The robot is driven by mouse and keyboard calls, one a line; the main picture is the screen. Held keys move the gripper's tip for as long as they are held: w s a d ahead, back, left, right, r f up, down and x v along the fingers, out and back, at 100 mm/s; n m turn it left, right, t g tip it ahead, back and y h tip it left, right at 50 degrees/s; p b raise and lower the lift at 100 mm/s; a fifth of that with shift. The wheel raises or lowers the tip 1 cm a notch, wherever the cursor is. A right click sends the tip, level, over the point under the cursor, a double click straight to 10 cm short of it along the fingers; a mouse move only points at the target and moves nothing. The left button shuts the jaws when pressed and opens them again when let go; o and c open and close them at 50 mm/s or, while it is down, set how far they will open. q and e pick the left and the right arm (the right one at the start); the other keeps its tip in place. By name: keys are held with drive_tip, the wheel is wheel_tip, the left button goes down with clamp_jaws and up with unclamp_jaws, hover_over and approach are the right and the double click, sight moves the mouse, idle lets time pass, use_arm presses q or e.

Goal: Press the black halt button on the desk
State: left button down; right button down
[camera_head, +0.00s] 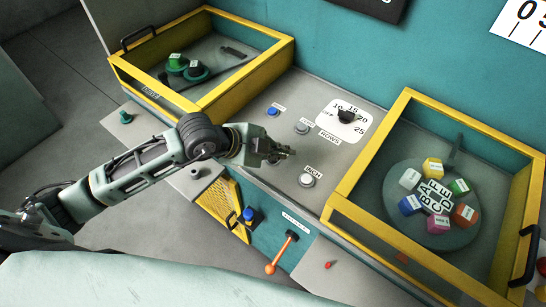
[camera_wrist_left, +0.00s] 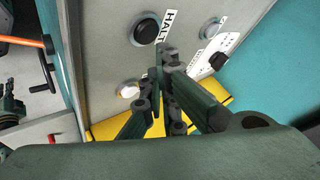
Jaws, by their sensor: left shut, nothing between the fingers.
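The black halt button (camera_wrist_left: 146,30) shows in the left wrist view as a round black cap in a pale ring, beside a HALT label (camera_wrist_left: 170,22). In the head view it cannot be seen; my left gripper appears to cover it. My left gripper (camera_head: 286,153) is shut and empty over the grey desk panel (camera_head: 250,182). In the left wrist view its fingers (camera_wrist_left: 161,60) are just below and right of the button in the picture. I see no contact, but the height above the panel is hard to judge. My right gripper is not in view.
A white INCH button (camera_head: 307,180), a grey button (camera_head: 302,128), a blue button (camera_head: 273,112) and a black dial (camera_head: 347,116) share the panel. Yellow-framed boxes stand left (camera_head: 245,76) and right (camera_head: 375,146). An orange-handled lever (camera_head: 281,252) is in front.

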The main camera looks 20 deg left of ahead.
use_arm(q)
drive_tip(key=shift+f, duration=0.15)
idle(0.5)
drive_tip(key=shift+f, duration=0.3)
drive_tip(key=shift+f+b, duration=0.55)
idle(0.6)
drive_tip(key=shift+r, duration=0.1)
drive_tip(key=shift+r+p, duration=0.95)
wheel_tip(320, 180, up, 6)
drive_tip(key=p, duration=0.5)
